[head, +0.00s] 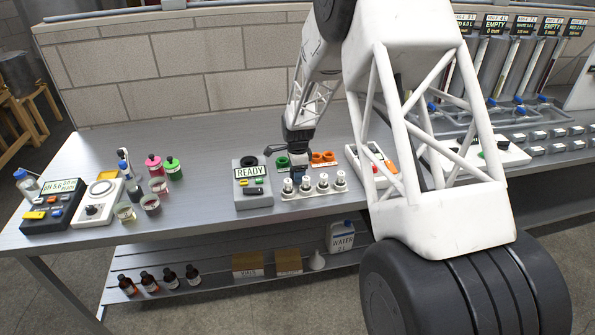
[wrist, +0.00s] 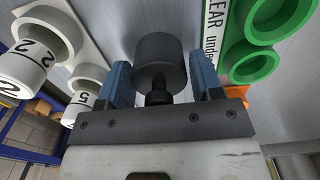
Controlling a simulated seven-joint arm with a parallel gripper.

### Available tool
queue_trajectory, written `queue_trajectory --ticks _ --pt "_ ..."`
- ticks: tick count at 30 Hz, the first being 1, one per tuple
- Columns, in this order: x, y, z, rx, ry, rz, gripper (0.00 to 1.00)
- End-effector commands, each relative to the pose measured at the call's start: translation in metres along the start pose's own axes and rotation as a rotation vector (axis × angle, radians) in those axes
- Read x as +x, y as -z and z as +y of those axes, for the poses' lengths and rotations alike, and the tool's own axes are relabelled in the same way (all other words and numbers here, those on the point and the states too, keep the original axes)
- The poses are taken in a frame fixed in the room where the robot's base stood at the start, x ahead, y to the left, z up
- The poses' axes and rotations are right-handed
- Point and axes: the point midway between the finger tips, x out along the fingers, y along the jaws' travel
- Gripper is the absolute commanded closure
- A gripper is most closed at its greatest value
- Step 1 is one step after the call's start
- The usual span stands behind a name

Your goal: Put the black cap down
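The black cap (wrist: 159,62) is a dark cylinder with a narrower neck below it, in the middle of the wrist view. In the head view my gripper (head: 298,168) is low over the bench, between the READY device (head: 252,182) and the orange rings (head: 322,157), behind the row of white bottles (head: 322,182). The cap cannot be made out clearly there.
Green rings (wrist: 255,64) lie right of the cap beside a label strip reading "CLEAR under". Numbered white bottles (wrist: 30,65) stand at left in the wrist view. A pH meter (head: 52,205) and small jars are on the left bench. Bare bench (head: 210,165) lies left of the READY device.

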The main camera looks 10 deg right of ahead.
Motion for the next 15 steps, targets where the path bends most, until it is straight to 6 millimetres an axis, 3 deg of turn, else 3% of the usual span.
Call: queue_trajectory --ticks 3,15 --pt "-0.0002 0.0000 0.0000 0.000 0.000 0.000 0.26" --pt "-0.0040 0.0000 -0.0003 0.000 0.001 0.000 0.26"
